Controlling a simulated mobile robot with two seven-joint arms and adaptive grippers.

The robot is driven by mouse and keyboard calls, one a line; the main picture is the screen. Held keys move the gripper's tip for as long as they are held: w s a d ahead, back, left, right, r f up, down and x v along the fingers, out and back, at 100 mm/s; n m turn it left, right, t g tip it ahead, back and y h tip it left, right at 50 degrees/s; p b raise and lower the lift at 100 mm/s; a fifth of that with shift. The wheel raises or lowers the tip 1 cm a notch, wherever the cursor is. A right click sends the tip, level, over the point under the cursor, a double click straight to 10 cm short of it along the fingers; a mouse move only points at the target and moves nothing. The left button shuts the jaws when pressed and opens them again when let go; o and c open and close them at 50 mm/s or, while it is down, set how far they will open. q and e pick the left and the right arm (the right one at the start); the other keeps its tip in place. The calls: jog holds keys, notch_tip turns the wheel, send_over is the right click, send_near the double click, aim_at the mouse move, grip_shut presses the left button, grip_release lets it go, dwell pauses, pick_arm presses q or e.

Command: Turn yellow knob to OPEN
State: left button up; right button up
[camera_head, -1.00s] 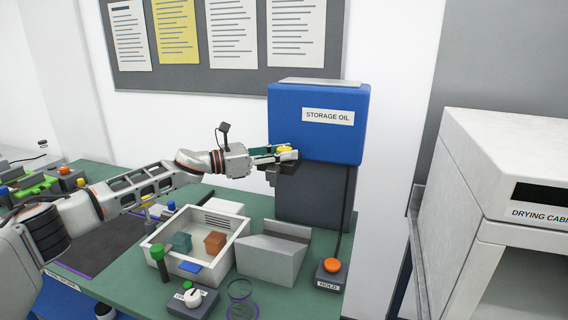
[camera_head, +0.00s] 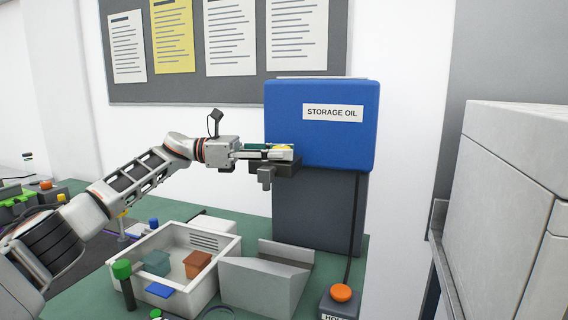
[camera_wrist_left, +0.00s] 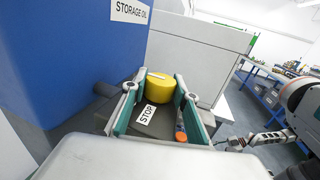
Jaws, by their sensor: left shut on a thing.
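The blue storage oil tank (camera_head: 320,140) stands on a dark grey pedestal. The yellow knob (camera_wrist_left: 158,86) sits above a dark block on the tank's front, with a white pointer mark on top and a STOP label (camera_wrist_left: 146,114) beside it. An OPEN label does not show. My left gripper (camera_head: 288,152) is shut on the knob, one finger on each side in the left wrist view; in the head view the fingers hide most of it. My right gripper (camera_wrist_left: 240,143) shows at the right of the left wrist view, away from the knob; its jaws are unclear.
Below my left arm, a white bin (camera_head: 225,270) holds a teal block and a brown block. A grey angled holder (camera_head: 262,286) and a box with an orange button (camera_head: 341,293) stand before the pedestal. A white cabinet (camera_head: 505,200) is at the right.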

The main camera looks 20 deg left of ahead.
pick_arm(q)
jog(key=shift+g, duration=0.3)
jog(key=shift+r, duration=0.1)
jog(key=o, duration=1.1)
jog(key=shift+a, duration=0.1)
jog(key=v, duration=1.1)
jog(key=shift+s+a, duration=0.15)
jog(key=shift+a, duration=0.2)
